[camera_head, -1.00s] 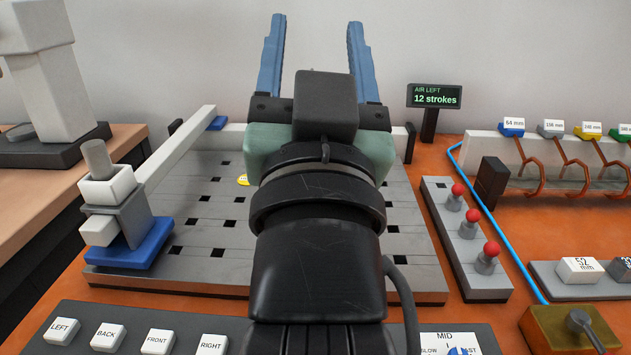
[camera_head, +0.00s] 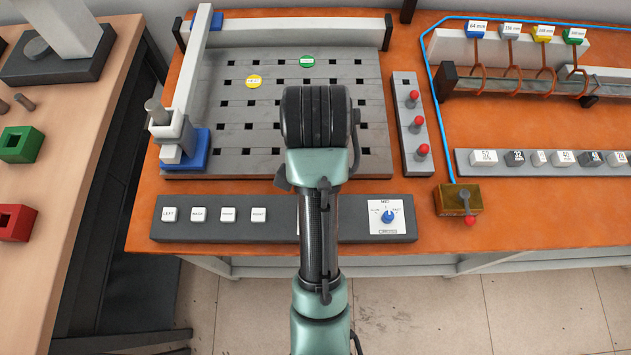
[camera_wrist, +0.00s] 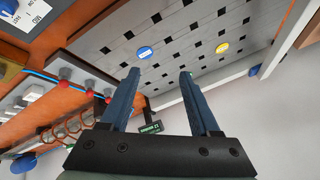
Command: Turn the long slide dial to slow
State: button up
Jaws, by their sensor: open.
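A blue dial (camera_head: 388,216) sits on a white plate at the right end of the dark control panel (camera_head: 270,229). MID is above it, SLOW to its left and FAST to its right. The small label below looks like CROSS, and its pointer is too small to read surely. A white sliver (camera_head: 298,225) of something else shows beside my arm, mostly hidden by it; I cannot tell what it is. In the wrist view my gripper (camera_wrist: 160,74) is open and empty, its blue fingers apart over the perforated plate (camera_wrist: 195,45). The head view hides its fingers.
White push buttons (camera_head: 213,215) line the panel's left. Red-topped levers (camera_head: 419,125) stand right of the perforated plate. A brass box with a lever (camera_head: 458,200) stands right of the panel. Copper coils (camera_head: 513,72) and labelled blocks (camera_head: 540,158) are farther right.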

jog(key=s+r+m+g+p, duration=0.1)
jog(key=s+m+g+p, duration=0.1)
jog(key=s+g+p, duration=0.7)
jog(key=f, duration=0.4)
jog(key=s+f+t+p, duration=0.1)
jog(key=f, duration=0.3)
jog(key=s+f+t, duration=0.1)
jog(key=f, duration=0.4)
jog(key=shift+s, duration=0.25)
jog(key=shift+r, duration=0.1)
grip_shut()
